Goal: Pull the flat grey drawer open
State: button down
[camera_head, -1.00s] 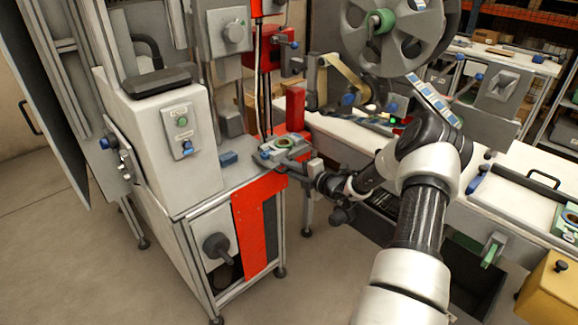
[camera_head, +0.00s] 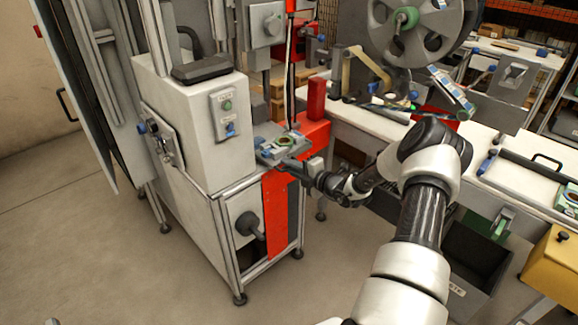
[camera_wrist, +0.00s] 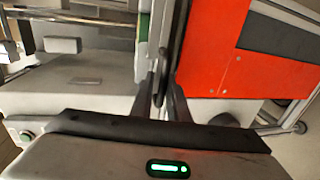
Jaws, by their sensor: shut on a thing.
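The flat grey drawer (camera_head: 268,153) is at the top of the white and red cabinet in the head view. It has a green ring on it. My gripper (camera_head: 293,165) reaches in from the right and meets the drawer's near right side. In the wrist view, my gripper's dark fingers (camera_wrist: 161,85) are close together, shut on a narrow part of the drawer. The exact grip is partly hidden by the fingers. A grey and green edge of the drawer (camera_wrist: 146,40) shows just left of them.
The red panel (camera_head: 278,215) is below the drawer, and a red block (camera_head: 316,98) stands behind it. The white control box (camera_head: 195,110) is on the left. A white workbench (camera_head: 485,150) and large reel (camera_head: 420,30) are at right. Floor at front left is clear.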

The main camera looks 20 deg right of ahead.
jog(key=shift+s+f, duration=0.25)
jog(key=shift+f, duration=0.25)
jog(key=c, duration=1.8)
grip_release()
jog(key=shift+c, duration=0.2)
jog(key=shift+w+r, duration=0.1)
jog(key=shift+r, duration=0.05)
jog(key=shift+w+r, duration=0.1)
jog(key=shift+r, duration=0.05)
jog(key=p+v, duration=0.2)
jog(key=v, duration=1.5)
jog(key=shift+s+p, duration=0.25)
jog(key=shift+p, duration=0.1)
